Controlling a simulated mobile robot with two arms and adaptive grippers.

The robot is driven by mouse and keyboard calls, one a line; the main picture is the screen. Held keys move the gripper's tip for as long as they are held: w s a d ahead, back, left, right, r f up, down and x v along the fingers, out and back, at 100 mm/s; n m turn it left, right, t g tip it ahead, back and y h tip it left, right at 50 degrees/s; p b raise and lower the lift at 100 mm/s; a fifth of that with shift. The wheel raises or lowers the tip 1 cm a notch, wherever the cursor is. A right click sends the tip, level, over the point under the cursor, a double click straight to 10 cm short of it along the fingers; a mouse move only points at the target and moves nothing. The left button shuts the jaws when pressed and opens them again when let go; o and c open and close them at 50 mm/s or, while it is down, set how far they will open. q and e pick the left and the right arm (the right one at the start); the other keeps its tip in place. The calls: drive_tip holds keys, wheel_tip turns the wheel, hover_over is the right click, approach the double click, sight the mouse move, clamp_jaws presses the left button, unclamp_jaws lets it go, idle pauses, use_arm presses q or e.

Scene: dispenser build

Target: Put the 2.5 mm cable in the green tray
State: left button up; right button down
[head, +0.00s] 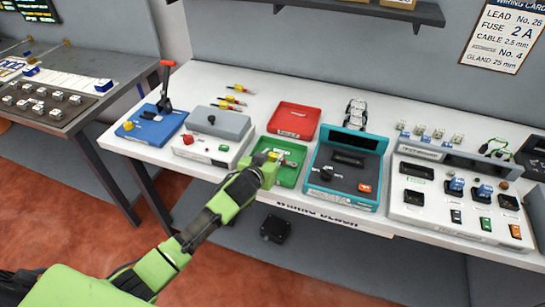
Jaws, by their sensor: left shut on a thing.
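The green tray (289,179) lies at the front of the white bench, in front of the red tray. My left gripper (277,160) is over the green tray, covering its left part. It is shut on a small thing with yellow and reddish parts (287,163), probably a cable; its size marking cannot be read. I cannot tell whether it touches the tray floor. Several similar yellow and red pieces (235,100) lie at the back of the bench. My right gripper is not in view.
The red tray (295,120) is behind the green one. A grey device (213,140) stands to the left and a teal device (346,168) close to the right. A wiring card (501,36) on the wall reads cable 2.5 mm. A grey shelf (385,12) hangs above.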

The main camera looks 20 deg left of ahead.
use_arm(q)
drive_tip(key=shift+f, duration=0.2)
drive_tip(key=o, duration=1.1)
drive_tip(key=shift+f, duration=0.1)
drive_tip(key=shift+s+r, duration=0.25)
drive_tip(key=shift+s, duration=0.25)
drive_tip(key=b+v, duration=0.1)
drive_tip(key=v, duration=1)
drive_tip(key=shift+a+r, duration=0.1)
